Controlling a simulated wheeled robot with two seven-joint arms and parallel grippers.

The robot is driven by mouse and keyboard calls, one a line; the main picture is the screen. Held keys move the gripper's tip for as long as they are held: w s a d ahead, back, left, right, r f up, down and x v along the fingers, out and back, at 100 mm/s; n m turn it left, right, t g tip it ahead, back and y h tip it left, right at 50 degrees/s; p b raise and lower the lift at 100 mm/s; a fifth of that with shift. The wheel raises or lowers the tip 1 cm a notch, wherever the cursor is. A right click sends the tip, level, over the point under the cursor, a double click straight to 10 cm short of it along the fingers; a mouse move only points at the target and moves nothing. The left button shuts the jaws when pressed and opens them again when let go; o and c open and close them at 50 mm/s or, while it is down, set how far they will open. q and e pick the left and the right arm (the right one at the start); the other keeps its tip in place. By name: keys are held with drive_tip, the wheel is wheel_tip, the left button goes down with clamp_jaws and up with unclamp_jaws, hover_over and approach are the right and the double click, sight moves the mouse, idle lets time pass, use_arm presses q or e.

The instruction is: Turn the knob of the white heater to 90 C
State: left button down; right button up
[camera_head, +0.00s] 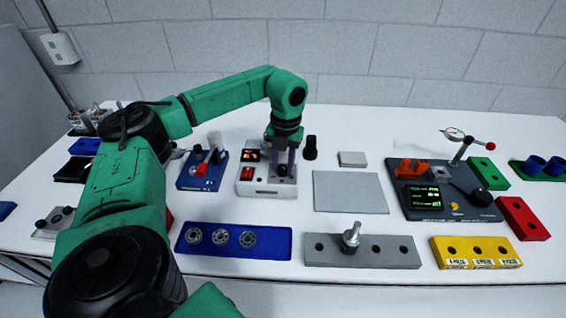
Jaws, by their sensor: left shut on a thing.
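The white heater (262,188) stands on the table left of centre. It is a low white box with a small lit display (249,155) and a red switch (247,174) on its left part. Its dark knob (284,171) is on the right part, mostly hidden by the fingers. My left gripper (284,166) points straight down over the heater, with its two fingers around the knob, shut on it. The knob's mark and the display's reading are too small to read. My right gripper is not in view.
A blue device (203,171) with a red lever stands left of the heater. A black cylinder (310,147) stands close on its right. A blue tray (190,248) with bearings and a grey block (340,252) lie in front. A flat grey plate (350,192) lies to the right.

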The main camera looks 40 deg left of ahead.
use_arm(q)
drive_tip(key=m, duration=0.3)
drive_tip(key=shift+m, duration=0.3)
drive_tip(key=shift+r+m+p, duration=0.1)
drive_tip(key=shift+m+p, duration=0.2)
drive_tip(key=shift+m, duration=1.7)
drive_tip(key=c, duration=0.5)
unclamp_jaws()
drive_tip(key=shift+c, duration=0.2)
